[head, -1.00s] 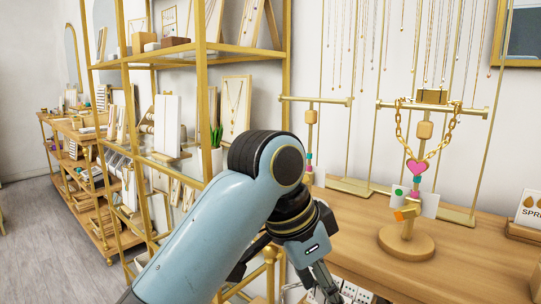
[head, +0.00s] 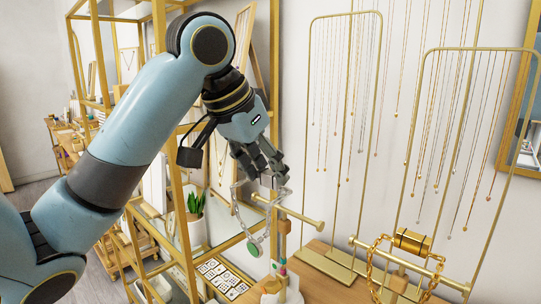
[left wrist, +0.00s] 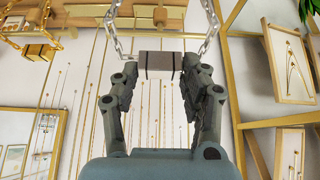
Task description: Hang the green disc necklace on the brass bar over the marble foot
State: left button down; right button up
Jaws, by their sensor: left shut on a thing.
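My left gripper (head: 264,180) is shut on the small grey block (left wrist: 158,65) at the top of the green disc necklace. Its silver chain (head: 238,212) hangs in a loop below the fingers, with the green disc (head: 254,249) at the bottom. The brass bar (head: 302,217) is just below the gripper, and the loop overlaps its left part in the head view. I cannot tell whether the bar passes through the loop. Its beaded post stands on a pale marble foot (head: 291,291), partly cut off by the picture edge. My right gripper is not in view.
A second brass bar (head: 452,283) to the right carries a gold chain necklace (head: 372,268) with a gold block (head: 413,241). Tall brass frames with thin necklaces stand behind. A brass shelf with a plant (head: 195,203) stands left.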

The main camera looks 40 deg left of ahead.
pick_arm(q)
jog(key=shift+w+f, duration=0.1)
jog(key=shift+w, duration=0.25)
jog(key=w+f, duration=0.5)
jog(key=shift+w+d, duration=0.25)
jog(key=shift+w, duration=0.15)
dwell(0.7)
jog(key=c, duration=0.6)
grip_release()
